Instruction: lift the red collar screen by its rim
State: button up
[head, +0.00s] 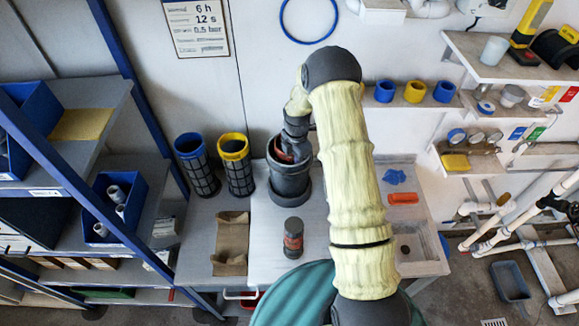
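A dark grey upright vessel (290,187) stands on the bench at the back centre. A bit of red (281,154) shows inside its mouth, likely part of the red collar screen; the rest is hidden by the vessel wall and my gripper. My gripper (293,150) points down at the vessel's mouth, its tip at or just inside the opening. The fingers are too small and dark to tell whether they are open or shut, or whether they touch the red rim.
A blue-collared screen (197,166) and a yellow-collared screen (235,165) stand left of the vessel. A dark canister with a red band (293,238) stands in front. A brown cradle (230,243) lies front left. A blue shelf rack (75,150) borders the left.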

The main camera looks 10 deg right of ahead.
grip_shut()
jog(key=shift+w+r, duration=0.1)
dwell(1.7)
